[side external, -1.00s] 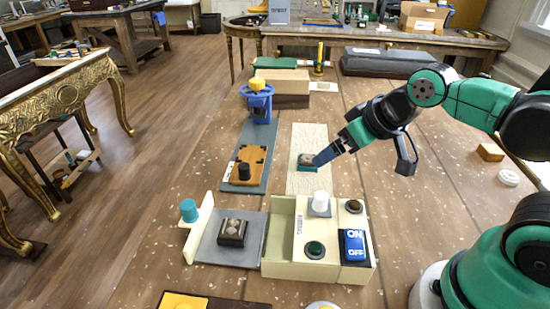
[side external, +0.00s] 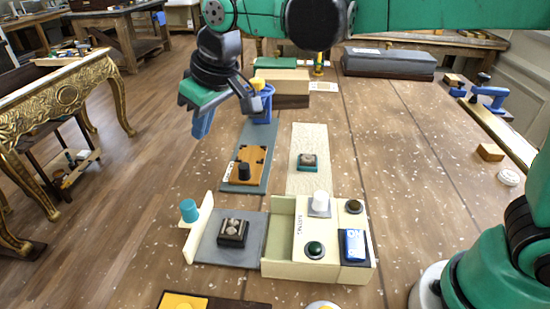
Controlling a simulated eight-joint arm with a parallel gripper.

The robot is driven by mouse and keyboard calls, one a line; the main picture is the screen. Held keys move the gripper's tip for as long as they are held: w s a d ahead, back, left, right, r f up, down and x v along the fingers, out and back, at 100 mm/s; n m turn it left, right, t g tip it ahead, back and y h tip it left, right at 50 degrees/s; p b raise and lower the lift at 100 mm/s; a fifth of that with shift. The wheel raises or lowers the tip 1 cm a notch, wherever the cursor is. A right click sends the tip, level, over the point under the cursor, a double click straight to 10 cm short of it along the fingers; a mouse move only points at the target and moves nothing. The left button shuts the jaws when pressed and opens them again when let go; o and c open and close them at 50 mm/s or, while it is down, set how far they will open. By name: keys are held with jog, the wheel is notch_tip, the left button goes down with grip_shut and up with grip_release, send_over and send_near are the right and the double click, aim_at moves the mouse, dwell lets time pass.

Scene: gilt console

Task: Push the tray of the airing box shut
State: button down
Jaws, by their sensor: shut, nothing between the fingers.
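The airing box (side external: 283,262) is a cream box near the front of the table. Its grey tray (side external: 208,246) is slid out to the left, with a cream front panel (side external: 192,244) and a teal knob (side external: 189,210). A dark block (side external: 233,232) sits on the tray. The box top carries a white knob, a green button, a dark button and a blue rocker switch (side external: 353,245). My gripper (side external: 202,124) is shut and empty, held in the air to the upper left, behind the tray's front panel and apart from it.
A wooden plate with a black knob (side external: 244,170) lies on a grey strip. A teal-based block (side external: 307,162) rests on a pale strip. Table space left of the tray is narrow.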

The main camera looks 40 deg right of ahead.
jog(key=w+a+f+n+g, duration=0.1)
jog(key=w+a+f, duration=0.1)
jog(key=a, duration=0.5)
jog(key=x, duration=1)
jog(key=shift+f, duration=0.25)
jog(key=shift+s+d+r, duration=0.1)
jog(key=shift+s+d, duration=0.25)
jog(key=shift+s, duration=0.25)
jog(key=shift+s+d, duration=0.35)
jog(key=shift+s, duration=0.25)
jog(key=shift+s+d, duration=0.35)
jog(key=shift+s, duration=0.3)
send_over(252, 233)
